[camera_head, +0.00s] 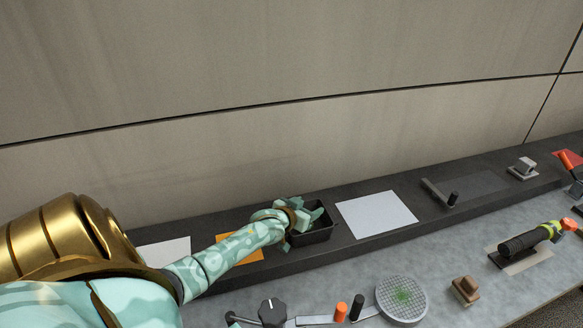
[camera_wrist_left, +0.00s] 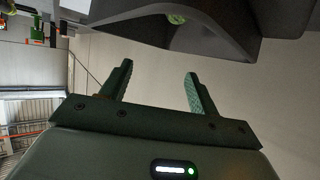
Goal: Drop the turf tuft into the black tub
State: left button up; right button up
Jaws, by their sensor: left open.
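The black tub (camera_head: 322,234) stands on the dark raised ledge in the head view. My left gripper (camera_head: 303,226) is at the tub's left side, over its rim, and hides part of the tub. In the left wrist view the left gripper (camera_wrist_left: 159,82) is open, with nothing between its two fingers. A dark grey hollow shape, which looks like the tub (camera_wrist_left: 225,38), fills the top of that view. A small green patch (camera_wrist_left: 176,18) shows within it; I cannot tell for sure that it is the turf tuft. My right gripper is not in view.
On the ledge lie an orange sheet (camera_head: 240,250) and a white sheet (camera_head: 376,214). On the lower grey counter are a round mesh dish (camera_head: 386,302) with green bits, a brown block (camera_head: 466,289) and a black-and-yellow torch-like tool (camera_head: 528,238). A wall rises behind the ledge.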

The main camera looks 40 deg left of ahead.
pick_arm(q)
jog(key=p+v, duration=0.2)
jog(key=v, duration=1.2)
jog(key=shift+s, duration=0.2)
jog(key=shift+r, duration=0.1)
